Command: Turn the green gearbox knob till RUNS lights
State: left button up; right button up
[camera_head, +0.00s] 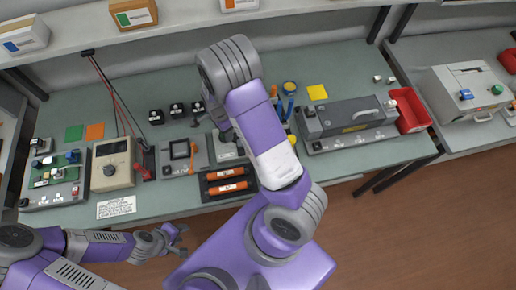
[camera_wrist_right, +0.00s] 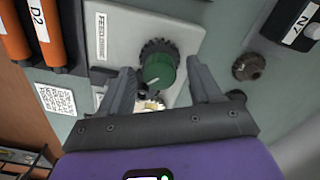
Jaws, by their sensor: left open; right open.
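The green knob (camera_wrist_right: 159,71) sits on a dark toothed wheel on a pale grey gearbox housing (camera_wrist_right: 118,38) in the right wrist view. My right gripper (camera_wrist_right: 160,65) is open, with one finger on each side of the knob and gaps showing; I cannot tell how deep the fingertips reach. A brass-coloured gear part (camera_wrist_right: 148,104) shows partly below the knob. In the head view my right arm covers much of the gearbox (camera_head: 228,152) and hides the knob. No RUNS light can be made out. My left gripper (camera_head: 177,241) is open and empty before the table's front edge.
Two orange cartridges (camera_head: 228,173) lie in a black holder in front of the gearbox. A beige meter (camera_head: 113,165) and a square-framed device (camera_head: 180,152) stand to the left. A dark round knob (camera_wrist_right: 248,67) is right of the gripper. A grey machine (camera_head: 345,118) stands further right.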

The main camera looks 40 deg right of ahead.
jog(key=n, duration=0.5)
jog(key=shift+b, duration=0.3)
jog(key=n+b, duration=0.1)
jog(key=n, duration=0.9)
jog(key=shift+b, duration=0.3)
jog(key=n, duration=0.4)
jog(key=shift+c, duration=0.2)
